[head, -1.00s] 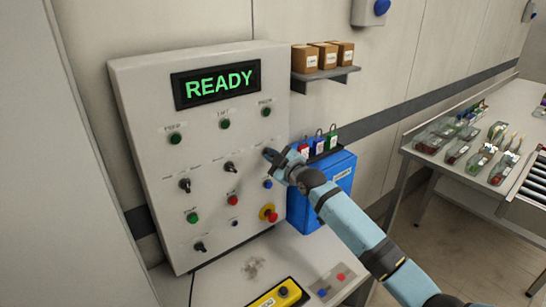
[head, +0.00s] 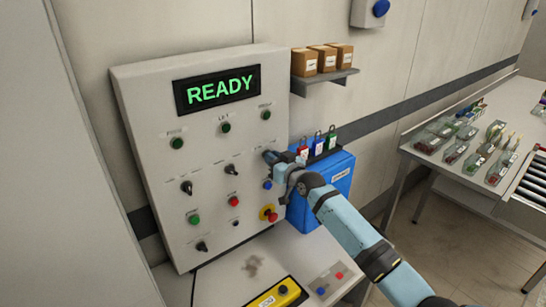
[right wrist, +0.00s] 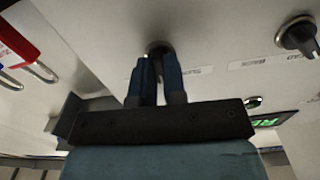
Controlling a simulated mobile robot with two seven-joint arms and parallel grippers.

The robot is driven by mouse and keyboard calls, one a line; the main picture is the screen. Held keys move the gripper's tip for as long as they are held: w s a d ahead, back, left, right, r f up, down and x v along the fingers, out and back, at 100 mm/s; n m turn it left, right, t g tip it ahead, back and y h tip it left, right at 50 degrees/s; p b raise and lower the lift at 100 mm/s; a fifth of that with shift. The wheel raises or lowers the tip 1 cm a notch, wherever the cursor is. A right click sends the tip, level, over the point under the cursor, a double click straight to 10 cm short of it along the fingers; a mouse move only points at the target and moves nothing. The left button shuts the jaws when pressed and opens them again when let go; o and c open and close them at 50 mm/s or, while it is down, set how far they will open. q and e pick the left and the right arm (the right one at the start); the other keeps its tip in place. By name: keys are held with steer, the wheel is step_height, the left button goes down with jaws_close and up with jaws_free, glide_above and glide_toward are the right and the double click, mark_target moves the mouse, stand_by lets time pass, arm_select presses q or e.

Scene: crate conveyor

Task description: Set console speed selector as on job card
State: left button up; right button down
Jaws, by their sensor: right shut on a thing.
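The grey console panel (head: 150,130) stands upright with a lit display (head: 217,90) reading READY. My right gripper (head: 271,156) is at the panel's right edge, shut on a dark selector knob that it mostly hides in the head view. In the right wrist view the knob (right wrist: 159,47) shows between the two fingertips. Other black selector knobs sit to the left: one upper middle (head: 231,169), one at left (head: 186,187), one lower left (head: 202,246). I cannot make out a job card. My left gripper is not in view.
Below the gripper are a blue button (head: 268,184) and a red emergency stop on yellow (head: 270,213). A blue box (head: 330,185) with padlocks stands close to the right. A yellow pendant (head: 277,296) lies on the table. Boxes (head: 327,58) sit on a shelf above.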

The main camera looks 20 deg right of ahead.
steer(key=shift+m+p, duration=0.55)
steer(key=shift+m, duration=3.45)
steer(key=c, duration=1.2)
jaws_free()
